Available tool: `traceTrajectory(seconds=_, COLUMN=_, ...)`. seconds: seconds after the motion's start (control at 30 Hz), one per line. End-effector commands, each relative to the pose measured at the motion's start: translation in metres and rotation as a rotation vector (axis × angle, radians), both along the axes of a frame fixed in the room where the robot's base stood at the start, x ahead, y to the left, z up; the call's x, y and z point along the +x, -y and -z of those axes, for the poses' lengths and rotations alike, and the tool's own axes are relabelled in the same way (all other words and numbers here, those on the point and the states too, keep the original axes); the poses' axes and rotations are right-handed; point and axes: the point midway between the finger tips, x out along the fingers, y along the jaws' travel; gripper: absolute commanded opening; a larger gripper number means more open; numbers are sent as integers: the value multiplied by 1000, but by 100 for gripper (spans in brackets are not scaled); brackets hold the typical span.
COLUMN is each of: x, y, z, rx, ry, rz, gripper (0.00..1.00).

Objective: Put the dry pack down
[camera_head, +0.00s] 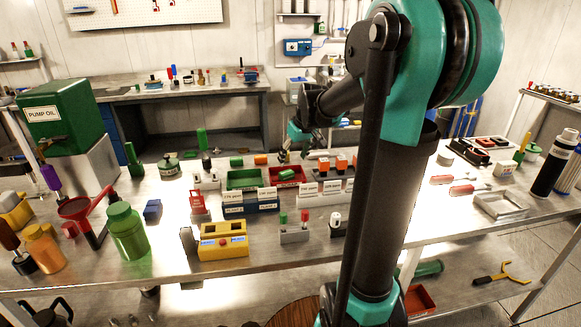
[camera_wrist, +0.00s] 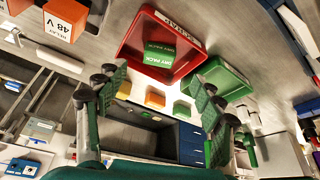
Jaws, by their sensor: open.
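The dry pack (camera_wrist: 155,60) is a small green block with white "DRY PACK" labels. In the wrist view it shows within the outline of the red tray (camera_wrist: 192,62), which has a white label reading "SCRAP". Whether the pack rests on the tray floor I cannot tell. My gripper (camera_wrist: 160,84) is open, its two dark fingers apart on either side below the pack, with a visible gap to it.
A green tray (camera_head: 243,179) stands left of the red tray, behind a blue rack with white labels. Orange-topped relays (camera_head: 341,163) stand close on the right. A yellow box (camera_head: 222,241) and a green jar (camera_head: 126,232) are nearer.

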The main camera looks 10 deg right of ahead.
Motion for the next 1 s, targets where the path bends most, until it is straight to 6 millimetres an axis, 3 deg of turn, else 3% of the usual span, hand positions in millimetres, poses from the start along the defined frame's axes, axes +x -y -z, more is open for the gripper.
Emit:
traceTrajectory(seconds=0.1, x=-7, y=3, z=-18, rx=0, ry=0, rz=1, gripper=68)
traceTrajectory(seconds=0.3, x=-13, y=6, z=-34, rx=0, ry=0, rz=1, gripper=68)
traceTrajectory(seconds=1.0, x=-14, y=6, z=-36, rx=0, ry=0, rz=0, gripper=68)
